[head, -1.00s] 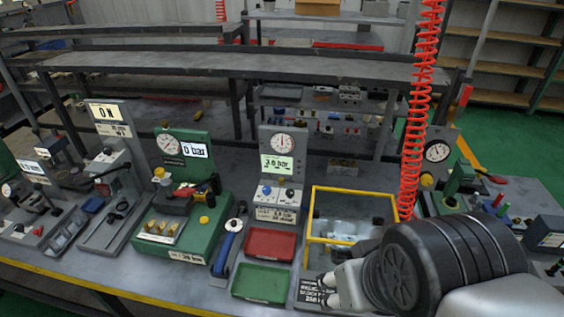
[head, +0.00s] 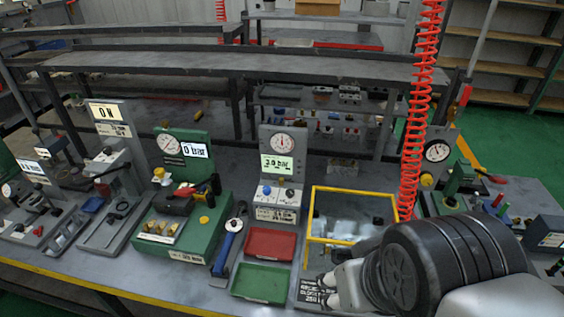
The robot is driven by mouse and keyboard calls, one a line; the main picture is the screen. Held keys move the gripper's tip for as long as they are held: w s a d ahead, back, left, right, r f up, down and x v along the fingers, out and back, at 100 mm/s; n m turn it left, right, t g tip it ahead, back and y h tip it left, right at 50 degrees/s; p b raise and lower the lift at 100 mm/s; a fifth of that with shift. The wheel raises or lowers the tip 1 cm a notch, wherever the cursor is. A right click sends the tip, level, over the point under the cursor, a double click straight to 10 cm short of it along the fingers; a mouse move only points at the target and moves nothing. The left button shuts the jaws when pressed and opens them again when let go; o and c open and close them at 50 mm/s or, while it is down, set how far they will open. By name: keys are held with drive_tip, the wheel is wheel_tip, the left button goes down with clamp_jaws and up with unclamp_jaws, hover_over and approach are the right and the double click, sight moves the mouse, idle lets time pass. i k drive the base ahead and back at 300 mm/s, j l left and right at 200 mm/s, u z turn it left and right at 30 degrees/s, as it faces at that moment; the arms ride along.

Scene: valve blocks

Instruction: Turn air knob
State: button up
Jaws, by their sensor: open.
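A grey upright panel (head: 283,150) stands at the middle of the bench, with a round dial gauge (head: 283,142) and a lit green display (head: 277,164). On its sloped base sit a blue knob (head: 267,190) and a dark knob (head: 289,193); no readable label tells which one is the air knob. My gripper (head: 324,288) is low at the front right of the panel, beside the green tray. Its fingers are small and dark, apart, with nothing seen between them. My wrist hides part of the bench there.
Red tray (head: 270,244) and green tray (head: 261,283) lie before the panel. A yellow-framed clear box (head: 345,239) stands right of them, with a red coiled hose (head: 414,130) hanging beside it. A green test block (head: 182,222) and a blue-handled tool (head: 229,240) lie left.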

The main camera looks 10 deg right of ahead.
sight(290, 193)
drive_tip(key=i+j+z, duration=0.1)
drive_tip(key=i+j, duration=0.25)
drive_tip(key=i+j+z, duration=0.1)
drive_tip(key=i+j, duration=0.25)
drive_tip(key=j, duration=0.2)
